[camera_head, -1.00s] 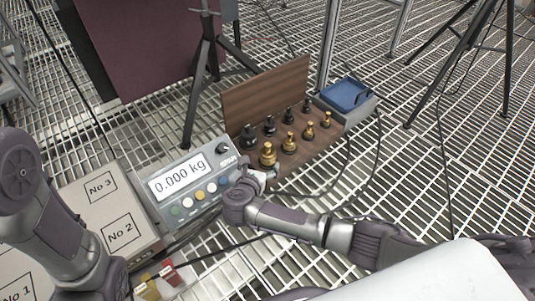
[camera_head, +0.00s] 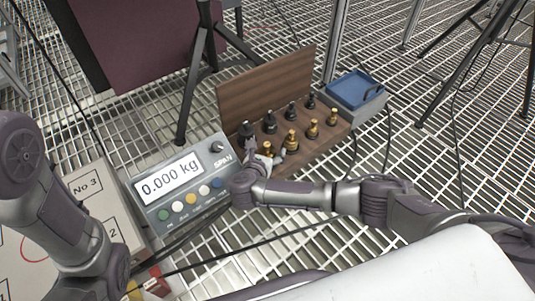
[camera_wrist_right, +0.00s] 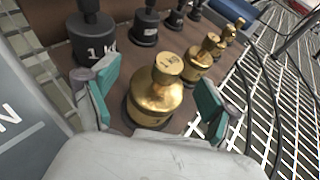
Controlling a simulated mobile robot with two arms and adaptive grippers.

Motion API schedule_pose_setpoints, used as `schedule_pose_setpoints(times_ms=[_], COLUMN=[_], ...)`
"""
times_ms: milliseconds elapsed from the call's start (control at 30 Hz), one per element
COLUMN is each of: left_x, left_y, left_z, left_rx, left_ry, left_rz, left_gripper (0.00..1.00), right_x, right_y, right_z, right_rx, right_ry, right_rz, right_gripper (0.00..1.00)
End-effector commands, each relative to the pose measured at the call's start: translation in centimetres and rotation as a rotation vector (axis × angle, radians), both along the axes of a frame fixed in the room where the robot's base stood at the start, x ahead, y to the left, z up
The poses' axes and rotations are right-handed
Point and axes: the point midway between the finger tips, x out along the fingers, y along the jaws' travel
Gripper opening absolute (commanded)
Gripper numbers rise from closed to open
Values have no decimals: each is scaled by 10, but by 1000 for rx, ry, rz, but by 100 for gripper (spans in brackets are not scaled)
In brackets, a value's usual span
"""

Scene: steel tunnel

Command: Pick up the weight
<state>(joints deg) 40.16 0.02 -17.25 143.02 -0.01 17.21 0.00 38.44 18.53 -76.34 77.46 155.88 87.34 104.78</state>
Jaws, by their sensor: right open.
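A wooden weight box (camera_head: 318,148) with its lid raised holds a row of black weights and a row of brass weights. In the right wrist view, the largest brass weight (camera_wrist_right: 157,92) stands upright between the teal pads of my right gripper (camera_wrist_right: 155,108). The pads are apart, with a gap on each side of it. A black weight marked 1 k (camera_wrist_right: 92,38) stands behind it to the left. In the head view, my right gripper (camera_head: 266,160) is at the near left end of the box and partly hides that brass weight. My left gripper is out of the picture; only my left arm shows.
A scale display reading 0.000 kg (camera_head: 168,183) stands just left of my right gripper. A blue tray (camera_head: 355,90) sits beyond the box's far right end. A board with numbered squares (camera_head: 88,188) lies at left. Cables cross the grated floor.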

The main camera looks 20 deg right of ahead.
Motion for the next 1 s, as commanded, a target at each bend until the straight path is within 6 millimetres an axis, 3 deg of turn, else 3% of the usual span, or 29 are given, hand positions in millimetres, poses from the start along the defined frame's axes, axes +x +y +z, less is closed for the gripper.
schedule_pose_setpoints(times_ms=[67,533,1000], left_x=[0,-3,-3], left_y=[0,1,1], left_z=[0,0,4], left_rx=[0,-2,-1], left_ry=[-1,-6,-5], left_rz=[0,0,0], left_gripper=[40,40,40], right_x=[0,0,1], right_y=[0,0,0], right_z=[0,0,7], right_rx=[0,0,0], right_ry=[0,0,-6], right_rz=[0,0,1], right_gripper=[81,2,0])
